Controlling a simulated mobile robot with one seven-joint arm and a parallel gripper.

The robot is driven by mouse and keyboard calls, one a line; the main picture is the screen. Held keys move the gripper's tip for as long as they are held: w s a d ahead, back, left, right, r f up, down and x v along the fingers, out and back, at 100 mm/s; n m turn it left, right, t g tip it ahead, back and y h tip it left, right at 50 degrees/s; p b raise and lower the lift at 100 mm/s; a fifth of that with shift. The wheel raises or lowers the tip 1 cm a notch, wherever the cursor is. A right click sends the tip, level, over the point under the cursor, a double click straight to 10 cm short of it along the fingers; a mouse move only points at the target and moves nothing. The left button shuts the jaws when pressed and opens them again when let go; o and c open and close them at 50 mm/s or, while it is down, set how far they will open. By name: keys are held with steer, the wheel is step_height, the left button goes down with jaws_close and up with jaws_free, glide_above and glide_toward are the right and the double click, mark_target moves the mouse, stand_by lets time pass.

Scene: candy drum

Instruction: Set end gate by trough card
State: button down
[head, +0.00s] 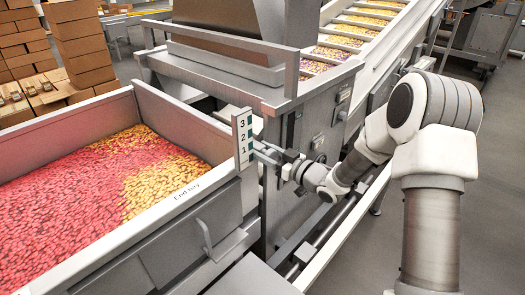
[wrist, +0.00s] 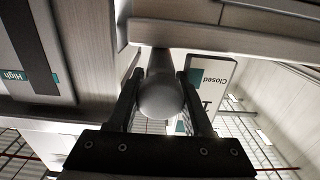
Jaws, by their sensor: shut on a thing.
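My gripper (head: 262,152) is at the end face of the drum housing, beside an upright white scale plate (head: 243,138) marked 3, 2, 1 with teal marks. In the wrist view my gripper (wrist: 160,92) is shut on a rounded grey handle (wrist: 160,100), with a finger on each side. A white plate reading "Closed" (wrist: 212,72) is just right of the handle. A panel with a teal mark and the word "High" (wrist: 30,78) is at the left; I cannot tell if it is the trough card. The gate itself cannot be made out.
The end tray (head: 190,196), labelled "End tray", holds red and yellow candies at the left. A sloping trough (head: 345,35) with candies runs behind the housing. A rail (head: 345,230) runs below my arm. Cardboard boxes (head: 78,45) stand at the back left.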

step_height(320, 180, up, 4)
steer(key=shift+r+p, duration=0.1)
steer(key=shift+p, duration=0.35)
steer(key=shift+c, duration=1.5)
jaws_free()
steer(key=shift+f, duration=0.2)
steer(key=shift+d, duration=0.1)
steer(key=v, duration=1.7)
steer(key=shift+d+f, duration=0.1)
steer(key=shift+f, duration=0.05)
